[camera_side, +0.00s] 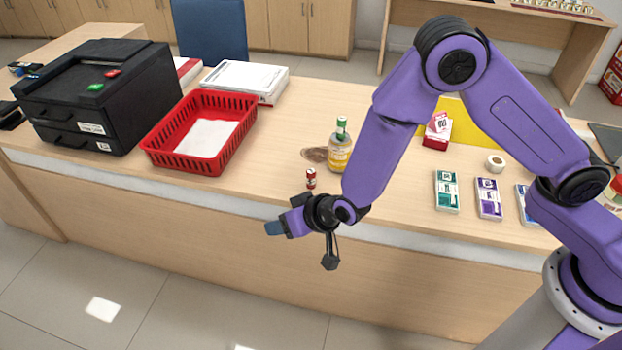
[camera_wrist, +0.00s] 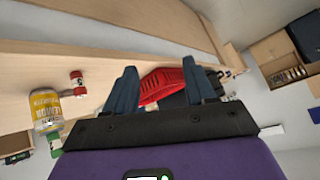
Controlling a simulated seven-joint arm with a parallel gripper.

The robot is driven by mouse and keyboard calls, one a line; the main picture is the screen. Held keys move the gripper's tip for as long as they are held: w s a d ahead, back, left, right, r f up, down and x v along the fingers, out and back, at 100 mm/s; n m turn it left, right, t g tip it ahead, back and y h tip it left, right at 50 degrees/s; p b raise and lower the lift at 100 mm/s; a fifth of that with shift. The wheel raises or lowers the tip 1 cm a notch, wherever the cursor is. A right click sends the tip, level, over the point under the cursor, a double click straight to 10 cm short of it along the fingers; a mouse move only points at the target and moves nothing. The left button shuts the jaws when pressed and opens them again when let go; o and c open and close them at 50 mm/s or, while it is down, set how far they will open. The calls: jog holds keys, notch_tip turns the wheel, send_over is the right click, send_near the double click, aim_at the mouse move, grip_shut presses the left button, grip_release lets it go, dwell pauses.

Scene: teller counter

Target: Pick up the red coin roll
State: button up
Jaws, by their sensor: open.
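The red coin roll (camera_side: 311,178) is a small red cylinder with a pale band. It stands upright on the counter near the front edge, and it also shows left of the fingers in the wrist view (camera_wrist: 77,83). My gripper (camera_side: 273,228) is in front of the counter edge, below and to the left of the roll in the side view, pointing left. In the wrist view its two blue fingers (camera_wrist: 161,84) are spread apart with nothing held between them.
A yellow-labelled bottle (camera_side: 340,152) with a green cap stands just behind the roll. A red basket (camera_side: 160,158) and a black machine (camera_side: 100,95) are to the left. Banknote bundles (camera_side: 446,191) lie to the right. The counter between basket and roll is clear.

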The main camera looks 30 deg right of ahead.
jog(key=w+d+f+m+t+h, duration=0.2)
jog(key=w+f, duration=0.1)
jog(key=f, duration=0.2)
jog(key=m+t+h, duration=0.2)
jog(key=t+h, duration=0.5)
send_near(313, 178)
jog(key=x, duration=0.4)
jog(key=f+x, duration=0.1)
jog(key=x, duration=0.1)
jog(key=shift+s+d, duration=0.15)
jog(key=shift+d, duration=0.1)
jog(key=w, duration=0.4)
jog(key=shift+w+d+r, duration=0.15)
jog(key=shift+d+r, duration=0.1)
jog(key=shift+r, duration=0.15)
jog(key=shift+w+d, duration=0.15)
jog(key=shift+w, duration=0.4)
grip_shut()
